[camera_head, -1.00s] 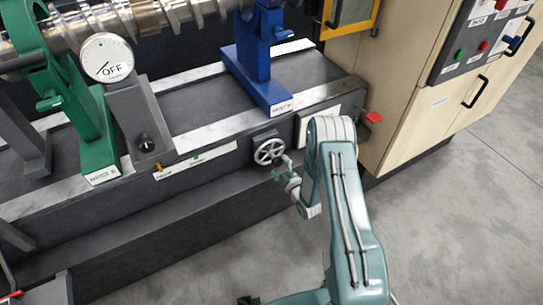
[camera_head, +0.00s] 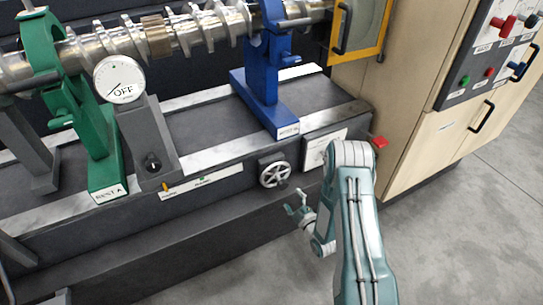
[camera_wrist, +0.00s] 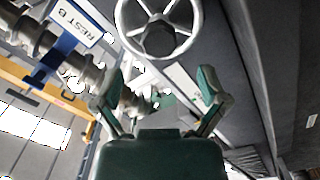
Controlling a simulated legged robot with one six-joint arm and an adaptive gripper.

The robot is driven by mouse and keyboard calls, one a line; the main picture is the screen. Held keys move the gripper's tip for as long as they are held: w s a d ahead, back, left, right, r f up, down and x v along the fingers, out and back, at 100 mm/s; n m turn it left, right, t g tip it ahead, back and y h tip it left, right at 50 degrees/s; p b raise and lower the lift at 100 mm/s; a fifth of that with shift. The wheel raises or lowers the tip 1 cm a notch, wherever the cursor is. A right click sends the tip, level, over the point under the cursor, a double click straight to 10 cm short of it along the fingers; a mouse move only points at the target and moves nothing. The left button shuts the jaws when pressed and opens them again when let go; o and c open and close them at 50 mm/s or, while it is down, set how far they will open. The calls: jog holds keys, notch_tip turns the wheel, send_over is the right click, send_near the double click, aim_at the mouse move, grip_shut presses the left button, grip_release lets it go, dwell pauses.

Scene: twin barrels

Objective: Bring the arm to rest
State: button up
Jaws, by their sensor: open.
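My gripper (camera_head: 297,205) is at the end of my teal arm, in front of the dark machine bed and a little below the silver handwheel (camera_head: 274,174). In the wrist view my gripper (camera_wrist: 160,92) has its two fingers spread apart with nothing held between them. The handwheel (camera_wrist: 188,48) shows at the top of the wrist view, beyond the fingertips. The gripper looks apart from the wheel. My arm is bent, with its elbow raised in the right half of the head view.
A long screw shaft (camera_head: 190,35) lies on a green rest (camera_head: 100,160) and a blue rest (camera_head: 262,100). A gauge marked OFF (camera_head: 119,79) stands between them. A red button (camera_head: 380,142), beige cabinet (camera_head: 420,150) and control panel (camera_head: 490,50) are right. Grey floor (camera_head: 450,240) is clear.

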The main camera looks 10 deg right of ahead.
jog(key=w+d+r+m+g+h, duration=0.1)
jog(key=w+r+m+g+h, duration=0.15)
jog(key=r, duration=0.75)
jog(key=w+d+r+m+g+h, duration=0.1)
jog(key=w+r+m+h, duration=0.15)
jog(key=r, duration=0.65)
jog(key=s+r+m+g+h, duration=0.1)
jog(key=s+r+m+g, duration=0.2)
jog(key=s+r, duration=0.8)
jog(key=s+a+r+m+g, duration=0.2)
jog(key=s+r+m, duration=0.1)
jog(key=s, duration=0.9)
jog(key=s+a+r+m+g, duration=0.2)
jog(key=s+r, duration=0.4)
jog(key=s, duration=0.6)
jog(key=shift+a+m+g, duration=0.15)
jog(key=shift+m+g, duration=0.4)
jog(key=shift+m, duration=0.35)
